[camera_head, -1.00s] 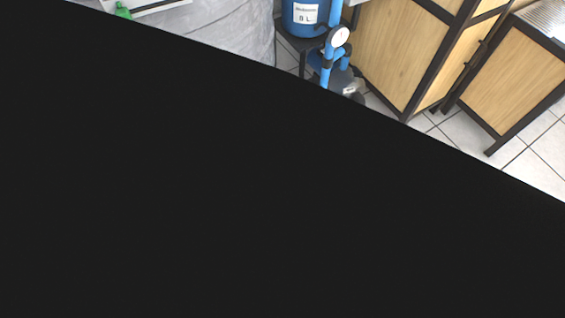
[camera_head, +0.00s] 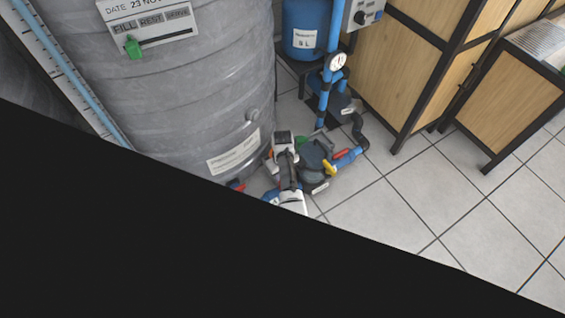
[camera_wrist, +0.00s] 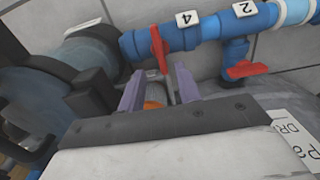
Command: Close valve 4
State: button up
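In the wrist view, a blue pipe bears a white label "4" (camera_wrist: 187,19). Just left of the label is the red handle of valve 4 (camera_wrist: 159,48), lying across the pipe's direction. My gripper (camera_wrist: 158,78) has its two purple fingers apart, pointing toward the pipe.
A second red handle (camera_wrist: 246,70) hangs by label "2" (camera_wrist: 243,9), right of valve 4. In the head view, the grey tank (camera_head: 200,90) stands left, and a pump (camera_head: 316,155) with pipes is beside my arm. Tiled floor (camera_head: 400,205) is clear to the right.

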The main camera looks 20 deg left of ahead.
notch_tip(320, 180, up, 7)
jog(key=p, duration=0.1)
jog(key=shift+f, duration=0.2)
dwell(0.5)
